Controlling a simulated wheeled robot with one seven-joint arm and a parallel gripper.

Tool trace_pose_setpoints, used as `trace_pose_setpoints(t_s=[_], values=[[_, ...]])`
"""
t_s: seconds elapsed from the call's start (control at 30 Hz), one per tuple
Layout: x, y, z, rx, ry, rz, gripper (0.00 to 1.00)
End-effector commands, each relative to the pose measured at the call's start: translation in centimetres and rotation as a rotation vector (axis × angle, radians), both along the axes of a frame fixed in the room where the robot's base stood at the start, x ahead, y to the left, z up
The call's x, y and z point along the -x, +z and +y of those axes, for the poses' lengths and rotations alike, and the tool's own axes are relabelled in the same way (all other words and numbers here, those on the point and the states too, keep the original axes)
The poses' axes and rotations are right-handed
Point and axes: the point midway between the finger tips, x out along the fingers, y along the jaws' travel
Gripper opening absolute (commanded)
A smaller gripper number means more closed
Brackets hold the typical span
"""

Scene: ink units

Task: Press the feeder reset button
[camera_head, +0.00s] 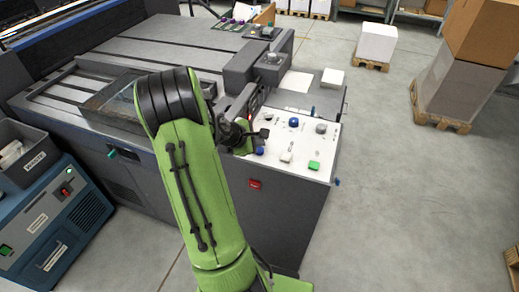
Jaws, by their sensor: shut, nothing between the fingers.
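A white control panel (305,147) on the front of the dark grey machine carries several buttons and knobs. I see a large blue button (294,122), a grey knob (321,128), a white switch (286,157), a green button (314,165) and a small blue button (259,151). The labels are too small to read, so I cannot tell which is the feeder reset button. My gripper (261,134) is at the panel's left part, above or near the small blue button. It is shut and empty. My green arm hides the panel's left edge; contact cannot be told.
A blue-grey unit (50,235) with a grey waste bin (30,160) stands at the left. A red label (255,184) is on the machine's front. Boxes on pallets (440,106) stand at the right. The floor (385,200) right of the machine is clear.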

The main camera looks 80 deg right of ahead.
Motion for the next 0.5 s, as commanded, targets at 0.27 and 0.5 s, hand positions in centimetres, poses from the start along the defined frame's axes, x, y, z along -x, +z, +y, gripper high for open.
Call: trace_pose_setpoints(t_s=[0.27,0.5], values=[[0.0,0.0,0.0,0.0,0.0,0.0,0.0],[-0.01,-0.68,0.01,-0.001,0.0,0.001,0.0]])
